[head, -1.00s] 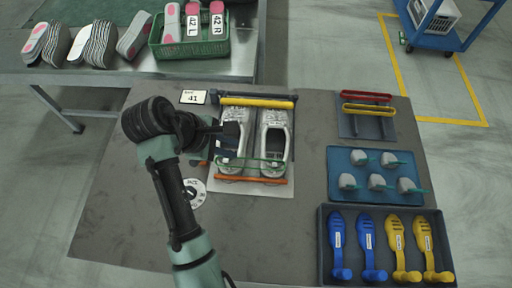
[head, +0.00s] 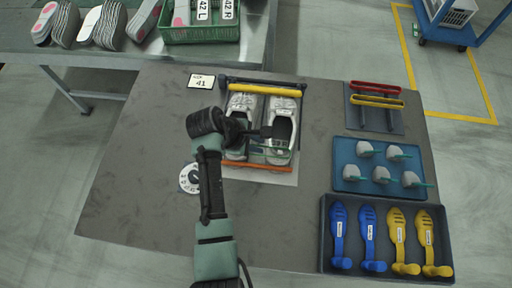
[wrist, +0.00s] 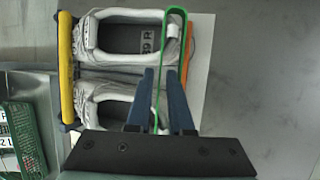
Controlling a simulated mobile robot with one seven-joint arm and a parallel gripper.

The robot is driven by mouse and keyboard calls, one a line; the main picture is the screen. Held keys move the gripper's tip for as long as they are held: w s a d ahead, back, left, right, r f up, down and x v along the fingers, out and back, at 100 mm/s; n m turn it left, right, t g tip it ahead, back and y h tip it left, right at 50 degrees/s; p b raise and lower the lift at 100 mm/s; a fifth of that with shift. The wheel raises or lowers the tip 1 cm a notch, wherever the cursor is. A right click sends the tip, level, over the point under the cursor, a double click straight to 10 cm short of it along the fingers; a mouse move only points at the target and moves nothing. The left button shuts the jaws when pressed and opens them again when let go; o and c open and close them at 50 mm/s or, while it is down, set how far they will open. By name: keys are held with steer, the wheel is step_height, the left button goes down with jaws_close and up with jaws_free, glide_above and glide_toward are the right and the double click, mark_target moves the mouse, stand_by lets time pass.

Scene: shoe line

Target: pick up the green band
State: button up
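The green band (wrist: 178,12) is a thin loop lying across the pair of grey shoes (wrist: 130,32). In the wrist view one strand of it runs down between the two blue fingers of my gripper (wrist: 160,76), with a gap on both sides. The gripper is open there. In the head view part of the green band (head: 279,154) shows over the shoes, and my gripper (head: 268,132) is above them. My arm hides part of the left shoe and of the band.
A yellow bar (head: 265,89) lies at the shoes' far end and an orange bar (head: 257,168) at the near end. To the right are a rack with red and yellow handles (head: 376,101), a blue tray (head: 340,184) and a dark tray (head: 328,262).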

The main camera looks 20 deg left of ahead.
steer(key=shift+w+f, duration=0.1)
steer(key=shift+f, duration=0.15)
jaws_close()
steer(key=shift+r, duration=0.1)
step_height(320, 180, up, 10)
steer(key=shift+d, duration=0.2)
stand_by(0.4)
